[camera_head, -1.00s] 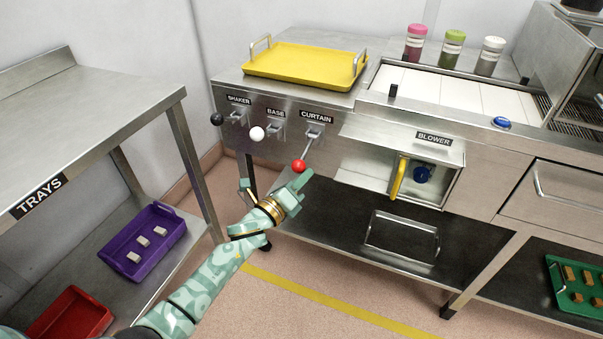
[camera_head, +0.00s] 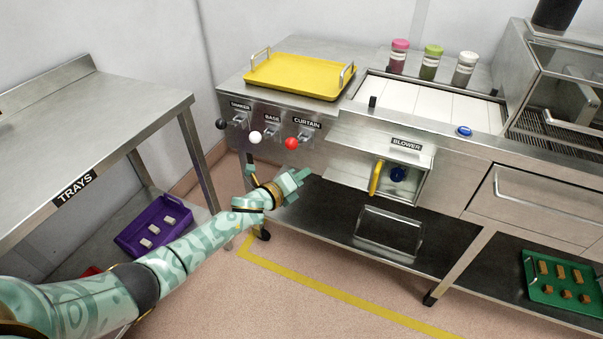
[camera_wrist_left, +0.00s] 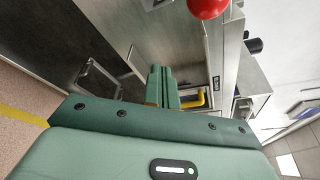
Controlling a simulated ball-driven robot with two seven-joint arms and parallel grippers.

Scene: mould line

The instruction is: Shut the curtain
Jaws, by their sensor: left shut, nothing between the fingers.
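The lever labelled CURTAIN has a red knob (camera_head: 291,143), on the front panel (camera_head: 345,150) of the steel machine. The lever sticks out, its knob in line with those of its neighbours. My left gripper (camera_head: 303,174) is shut and empty, just below and slightly right of the red knob, apart from it. In the left wrist view the red knob (camera_wrist_left: 207,6) shows at the top edge, beyond the closed fingers (camera_wrist_left: 162,85). My right gripper is not in view. I cannot make out the curtain itself.
A white knob (camera_head: 255,137) and a black knob (camera_head: 221,124) sit left of the red one. A blower box with a yellow handle (camera_head: 375,178) is to the right. A yellow tray (camera_head: 298,76) lies on top. The TRAYS table (camera_head: 90,120) stands at the left.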

